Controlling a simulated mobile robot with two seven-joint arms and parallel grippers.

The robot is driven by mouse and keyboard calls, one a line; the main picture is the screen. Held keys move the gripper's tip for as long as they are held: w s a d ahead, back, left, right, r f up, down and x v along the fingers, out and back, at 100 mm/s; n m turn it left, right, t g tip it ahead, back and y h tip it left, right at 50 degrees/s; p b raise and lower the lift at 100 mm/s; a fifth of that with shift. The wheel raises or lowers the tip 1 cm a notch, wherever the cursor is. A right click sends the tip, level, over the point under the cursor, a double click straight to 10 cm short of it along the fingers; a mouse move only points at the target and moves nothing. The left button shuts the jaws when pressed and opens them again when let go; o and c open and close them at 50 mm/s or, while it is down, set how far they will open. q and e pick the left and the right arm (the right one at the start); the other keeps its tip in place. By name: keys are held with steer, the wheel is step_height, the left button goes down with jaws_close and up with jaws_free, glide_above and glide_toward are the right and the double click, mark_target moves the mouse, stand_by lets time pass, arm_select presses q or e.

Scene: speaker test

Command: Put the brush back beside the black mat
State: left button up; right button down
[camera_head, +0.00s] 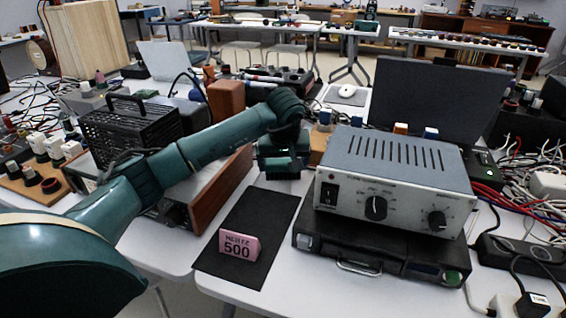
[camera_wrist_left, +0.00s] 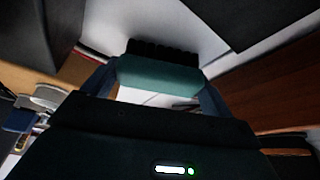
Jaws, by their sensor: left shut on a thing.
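My left gripper (camera_head: 283,158) hangs over the far end of the black mat (camera_head: 222,262), between a brown-sided box and a grey instrument. In the left wrist view, my left gripper (camera_wrist_left: 157,86) is shut on the brush (camera_wrist_left: 158,74), which has a teal body and a row of dark bristles. In the head view the brush (camera_head: 281,172) shows small and dark at the fingertips, partly hidden by the gripper. I cannot tell whether its bristles touch the surface. A pink block marked 500 (camera_head: 239,245) stands on the mat. My right gripper is not in view.
The grey instrument (camera_head: 395,165) sits on a black case (camera_head: 345,253) right of the mat. A brown-sided box (camera_head: 222,190) stands left of it. A black cage-like device (camera_head: 128,128) is farther left. Cables crowd the right side. A narrow white strip lies between mat and case.

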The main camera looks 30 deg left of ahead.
arm_select(q)
steer(key=o, duration=0.9)
steer(key=shift+f, duration=0.1)
steer(key=shift+c, duration=0.2)
steer(key=shift+s+r, duration=0.1)
steer(key=shift+r, duration=0.4)
steer(key=p+v, duration=0.2)
steer(key=v, duration=0.9)
steer(key=shift+r, duration=0.15)
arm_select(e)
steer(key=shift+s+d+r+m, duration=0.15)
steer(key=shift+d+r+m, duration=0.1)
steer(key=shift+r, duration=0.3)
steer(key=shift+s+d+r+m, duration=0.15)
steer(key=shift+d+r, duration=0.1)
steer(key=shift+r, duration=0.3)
